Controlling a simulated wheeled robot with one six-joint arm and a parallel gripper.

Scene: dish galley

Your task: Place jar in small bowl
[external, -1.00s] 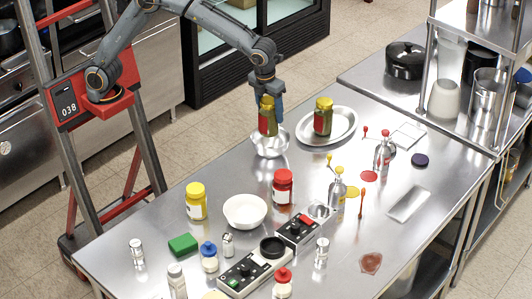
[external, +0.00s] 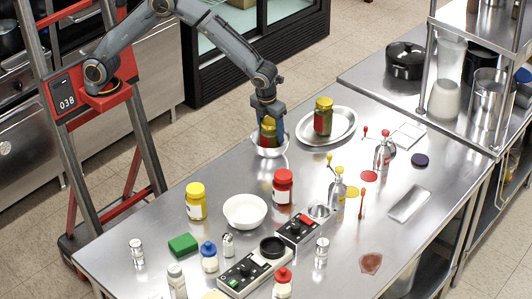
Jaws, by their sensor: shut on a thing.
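A green jar with a yellow lid and red label (external: 268,135) is held in my gripper (external: 268,122), which is shut on it. The jar's lower part is inside the small metal bowl (external: 268,151), whose rim hides it. I cannot tell whether the jar touches the bowl's floor. A second, similar jar (external: 323,116) stands upright on the oval metal tray to the right. A white bowl (external: 245,211) stands nearer the front on the same steel table.
The oval tray (external: 343,138) lies just right of the small bowl. A yellow jar (external: 196,201) and a red jar (external: 282,187) stand in front. Bottles, control boxes (external: 255,270) and a green sponge (external: 183,244) fill the table's front. The table's left side near the bowl is clear.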

